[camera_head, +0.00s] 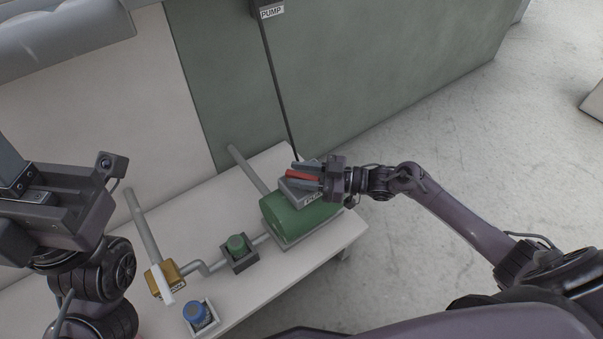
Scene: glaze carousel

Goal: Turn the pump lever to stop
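The green pump (290,216) stands on the white bench at the middle of the head view. A grey box with a partly hidden label (313,197) is on top of it. The red pump lever (301,175) lies roughly level across this box, pointing left and right. My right gripper (305,176) reaches in from the right, with one finger on each side of the lever. The fingers are close to the red bar; whether they press on it is too small to tell. My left gripper (12,170) is at the left edge, away from the pump, its fingertips partly out of view.
The floor at right is clear.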

